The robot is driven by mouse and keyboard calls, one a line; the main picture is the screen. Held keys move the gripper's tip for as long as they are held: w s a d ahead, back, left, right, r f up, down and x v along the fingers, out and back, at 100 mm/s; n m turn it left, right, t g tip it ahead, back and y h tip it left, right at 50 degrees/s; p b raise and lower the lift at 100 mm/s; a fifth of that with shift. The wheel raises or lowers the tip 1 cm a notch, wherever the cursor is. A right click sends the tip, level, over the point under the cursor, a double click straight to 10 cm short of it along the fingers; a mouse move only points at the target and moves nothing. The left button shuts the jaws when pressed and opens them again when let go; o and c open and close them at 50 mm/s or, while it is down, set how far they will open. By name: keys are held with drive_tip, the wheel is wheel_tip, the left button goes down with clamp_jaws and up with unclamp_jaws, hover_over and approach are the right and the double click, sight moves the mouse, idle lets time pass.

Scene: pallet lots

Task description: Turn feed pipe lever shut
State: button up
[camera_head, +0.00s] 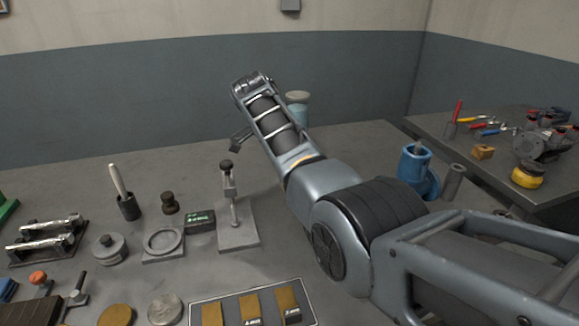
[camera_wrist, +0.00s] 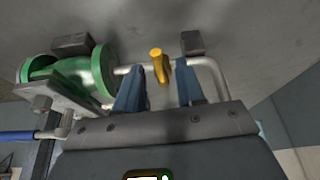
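In the wrist view a short yellow lever (camera_wrist: 160,65) stands up by a bent grey pipe (camera_wrist: 213,74). My gripper (camera_wrist: 155,66) has its two blue fingers apart, one on each side of the lever in the picture. There are gaps between the lever and both fingers, so it is not gripped. Whether the fingers reach to the lever's depth is hard to tell. In the head view my arm stretches to the back of the bench, and the lever and fingertips are not visible there.
A green flanged pump-like body (camera_wrist: 85,72) sits left of the lever, with a grey block (camera_wrist: 192,43) behind. In the head view the bench (camera_head: 75,175) holds a lever stand (camera_head: 238,236), a ring (camera_head: 163,241) and a brush (camera_head: 124,195). A blue fitting (camera_head: 413,165) is right.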

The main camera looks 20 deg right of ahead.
drive_tip(key=shift+r, duration=0.1)
drive_tip(key=v, duration=0.7)
drive_tip(key=shift+r+b, duration=0.25)
drive_tip(key=shift+b, duration=0.2)
drive_tip(key=shift+a, duration=0.2)
